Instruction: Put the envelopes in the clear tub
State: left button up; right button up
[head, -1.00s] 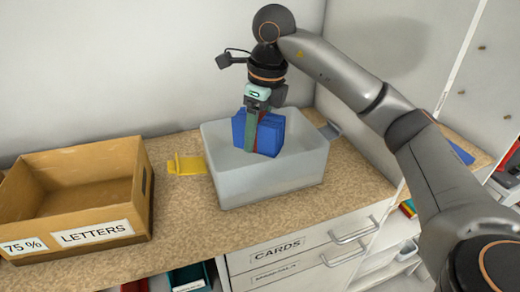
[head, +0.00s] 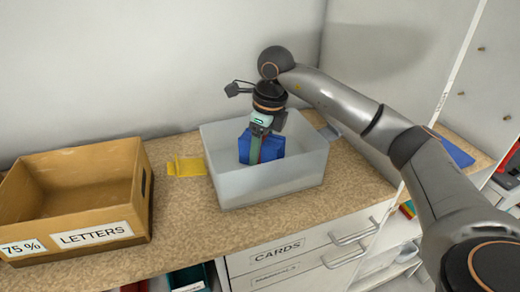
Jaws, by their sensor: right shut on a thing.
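My right gripper (head: 257,148) is shut on a blue envelope bundle (head: 268,147). It holds the bundle inside the clear tub (head: 272,184), between the tub walls. The tub is a frosted box on the counter. The lower part of the bundle is hidden behind the front wall, so I cannot tell whether it touches the tub floor. Another flat blue item (head: 455,152), perhaps an envelope, lies on the counter at the right, beyond the tub and my arm. My left gripper is not in view.
A cardboard box (head: 75,190) marked LETTERS stands open at the left and looks empty. A yellow piece (head: 186,167) lies between box and tub. Drawers (head: 300,250) marked CARDS are below. A wall rises behind.

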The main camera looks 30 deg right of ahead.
aim_at(267, 139)
jog(key=o, duration=1.5)
jog(key=shift+f, duration=0.1)
jog(key=r, duration=0.4)
jog(key=s+r+p, duration=0.1)
jog(key=r, duration=0.3)
jog(key=d+r, duration=0.1)
jog(key=r, duration=0.3)
jog(key=shift+s+r+p, duration=0.15)
jog(key=shift+s+p, duration=0.1)
jog(key=shift+p, duration=0.05)
